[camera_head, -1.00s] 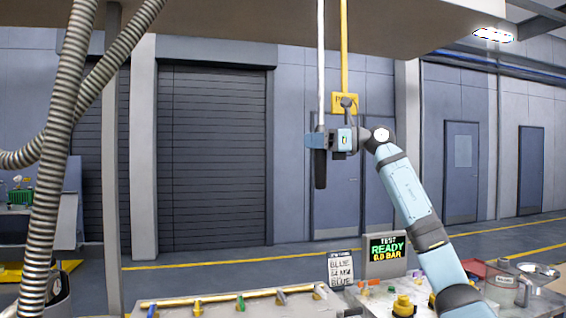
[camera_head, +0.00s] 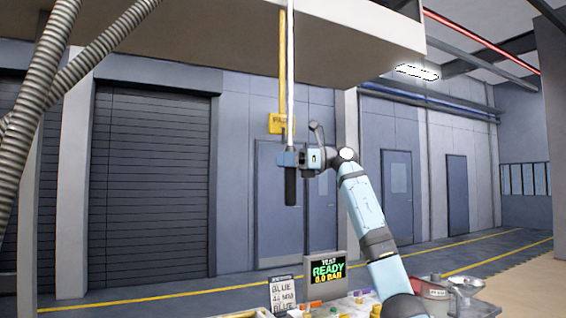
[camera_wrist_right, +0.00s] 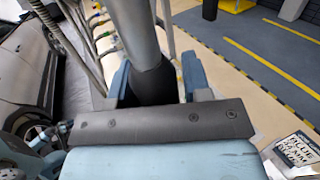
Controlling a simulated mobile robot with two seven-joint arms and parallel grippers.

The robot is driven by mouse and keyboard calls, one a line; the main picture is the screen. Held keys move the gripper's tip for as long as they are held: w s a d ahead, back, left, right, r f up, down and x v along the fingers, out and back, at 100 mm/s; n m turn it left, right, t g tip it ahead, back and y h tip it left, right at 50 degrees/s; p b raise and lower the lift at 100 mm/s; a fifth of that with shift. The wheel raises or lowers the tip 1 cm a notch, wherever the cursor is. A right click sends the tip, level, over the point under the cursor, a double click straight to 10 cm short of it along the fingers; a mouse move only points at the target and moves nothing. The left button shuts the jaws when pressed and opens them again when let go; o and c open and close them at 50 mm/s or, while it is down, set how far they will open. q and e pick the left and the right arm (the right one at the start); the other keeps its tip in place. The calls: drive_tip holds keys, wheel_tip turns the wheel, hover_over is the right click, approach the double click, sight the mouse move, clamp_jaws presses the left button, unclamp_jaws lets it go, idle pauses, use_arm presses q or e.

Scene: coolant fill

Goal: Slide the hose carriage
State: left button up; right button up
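A pale rod (camera_head: 290,80) hangs from the overhead structure and ends in a black grip (camera_head: 290,188). My right gripper (camera_head: 291,158) is closed around it near the top of the black grip. In the right wrist view the grey rod (camera_wrist_right: 130,30) rises from the dark grip between the blue fingers of the right gripper (camera_wrist_right: 155,85). The rod's upper end and any carriage it hangs from are hidden. Thick ribbed hoses (camera_head: 48,80) hang at the left. My left gripper is not in view.
A yellow bar with a yellow sign (camera_head: 278,123) hangs close beside the rod. Below stands a test screen (camera_head: 327,273) reading READY, beside a card (camera_head: 283,296). A car (camera_wrist_right: 25,70) shows left in the wrist view. The floor ahead is open.

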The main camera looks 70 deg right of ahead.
drive_tip(key=shift+o, duration=0.8)
drive_tip(key=b+v, duration=0.2)
drive_tip(key=v, duration=1.1)
drive_tip(key=shift+s+d, duration=0.15)
drive_tip(key=shift+s, duration=0.2)
